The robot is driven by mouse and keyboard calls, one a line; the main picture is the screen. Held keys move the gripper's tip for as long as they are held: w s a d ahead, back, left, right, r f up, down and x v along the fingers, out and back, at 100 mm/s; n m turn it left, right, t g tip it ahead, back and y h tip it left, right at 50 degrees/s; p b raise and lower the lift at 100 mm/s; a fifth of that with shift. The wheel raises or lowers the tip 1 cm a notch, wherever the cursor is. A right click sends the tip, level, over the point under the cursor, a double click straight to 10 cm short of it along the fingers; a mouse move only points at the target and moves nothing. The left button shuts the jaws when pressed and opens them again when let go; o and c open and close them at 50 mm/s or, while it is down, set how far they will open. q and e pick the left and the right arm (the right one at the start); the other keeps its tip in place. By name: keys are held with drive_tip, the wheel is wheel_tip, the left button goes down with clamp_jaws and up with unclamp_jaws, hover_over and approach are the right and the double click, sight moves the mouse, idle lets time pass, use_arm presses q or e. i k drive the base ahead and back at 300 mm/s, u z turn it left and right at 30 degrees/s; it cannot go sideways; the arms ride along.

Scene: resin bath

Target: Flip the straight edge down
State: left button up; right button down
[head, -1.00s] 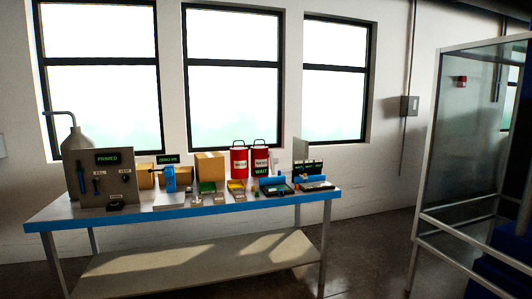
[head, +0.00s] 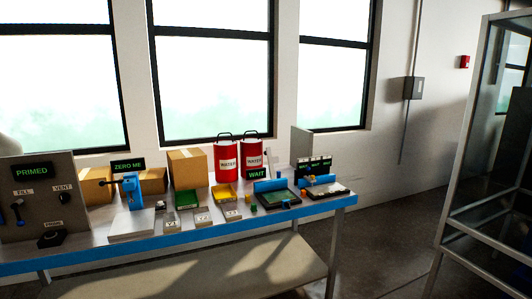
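No part named as a straight edge can be picked out for certain. At the right end of the bench (head: 345,202), a dark tray with a green inside (head: 282,197) has a blue bar (head: 270,185) along its back. To its right, a flat dark-framed device (head: 328,192) with a pale top has a blue part (head: 321,180) across its back. Both are small, so I cannot tell how these blue parts are hinged. Neither of my grippers is in view.
Red WATER cans (head: 227,162) stand behind a WAIT sign (head: 257,174). A blue press-like device (head: 132,192), a PRIMED panel (head: 40,205), cardboard boxes (head: 188,168) and small trays share the bench. A framed glass enclosure (head: 490,160) stands right. Floor between is clear.

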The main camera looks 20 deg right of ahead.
sight(272, 161)
drive_tip(key=z, duration=0.9)
drive_tip(key=i, duration=1.35)
drive_tip(key=z, duration=1.25)
drive_tip(key=i, duration=1.6)
drive_tip(key=u, duration=2.85)
